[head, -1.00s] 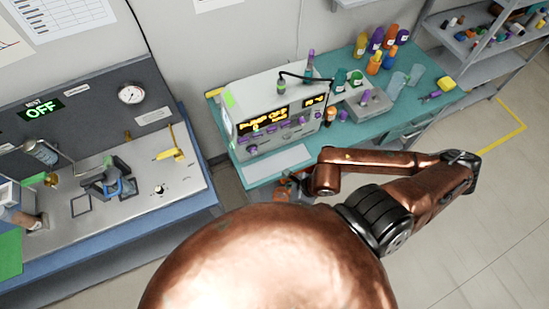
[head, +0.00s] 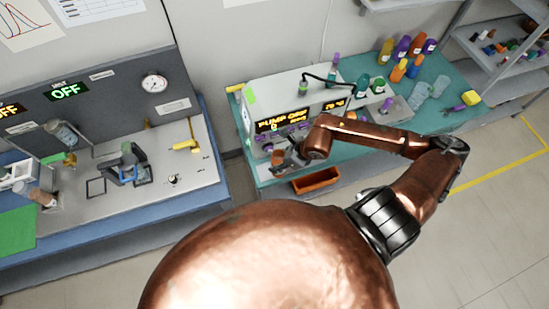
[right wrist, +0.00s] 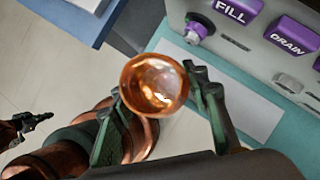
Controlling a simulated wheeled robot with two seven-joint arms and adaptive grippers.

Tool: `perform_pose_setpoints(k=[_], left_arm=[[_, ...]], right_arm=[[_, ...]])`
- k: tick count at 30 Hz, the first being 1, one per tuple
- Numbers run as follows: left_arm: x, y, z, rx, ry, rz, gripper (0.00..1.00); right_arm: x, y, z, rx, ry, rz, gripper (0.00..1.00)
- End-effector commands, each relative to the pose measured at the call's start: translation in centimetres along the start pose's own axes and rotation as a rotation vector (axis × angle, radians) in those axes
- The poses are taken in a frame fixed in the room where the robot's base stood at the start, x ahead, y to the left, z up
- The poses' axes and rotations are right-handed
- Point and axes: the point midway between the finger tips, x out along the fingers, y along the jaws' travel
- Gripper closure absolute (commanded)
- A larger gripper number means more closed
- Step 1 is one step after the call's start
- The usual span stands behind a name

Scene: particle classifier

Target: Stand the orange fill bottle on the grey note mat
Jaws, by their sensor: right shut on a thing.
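My right gripper (right wrist: 160,110) is shut on the orange fill bottle (right wrist: 155,85), whose round, shiny amber top shows between the two dark fingers in the right wrist view. The pale grey note mat (right wrist: 257,115) lies on the teal bench beyond the fingers, partly hidden by the right one. I cannot tell the bottle's height above the bench. In the head view my right gripper (head: 286,158) is at the bench's front left, before the pump box; my arm hides much there. A dark gripper, seemingly my left (right wrist: 25,125), shows at the wrist view's left edge.
The pump box (head: 290,105), with purple buttons, stands close behind the mat. An orange bin (head: 315,181) is at the bench's front edge. Several coloured bottles (head: 402,46) stand at the back right. A grey test stand (head: 110,165) is to the left, across a gap.

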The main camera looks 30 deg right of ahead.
Motion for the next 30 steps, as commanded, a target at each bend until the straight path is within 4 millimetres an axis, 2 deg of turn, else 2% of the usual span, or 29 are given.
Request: perform_pose_setpoints(k=[1, 5, 9, 16, 21, 30], left_arm=[[-0.4, 0.0, -0.2, 0.000, 0.002, 0.000, 1.00], [-0.9, -0.1, -0.4, 0.001, 0.004, 0.000, 1.00], [-1.3, -0.1, -0.5, 0.001, 0.005, 0.000, 1.00], [-1.6, -0.1, -0.5, 0.001, 0.003, 0.000, 1.00], [-2.1, -0.1, -0.5, 0.001, 0.003, 0.000, 1.00], [-2.4, -0.1, -0.4, 0.001, 0.002, 0.000, 1.00]], right_arm=[[0.2, -1.0, 1.0, 0.001, -0.003, -0.003, 0.90], [1.2, -2.8, 2.6, 0.001, -0.003, -0.002, 0.90], [3.1, -2.6, 1.4, 0.001, 0.001, 0.003, 0.90], [4.7, -2.7, 0.5, 0.000, 0.000, 0.002, 0.90], [6.9, -2.7, -0.8, 0.000, 0.001, 0.001, 0.90], [7.7, -3.2, -0.6, -0.002, -0.001, 0.001, 0.90]])
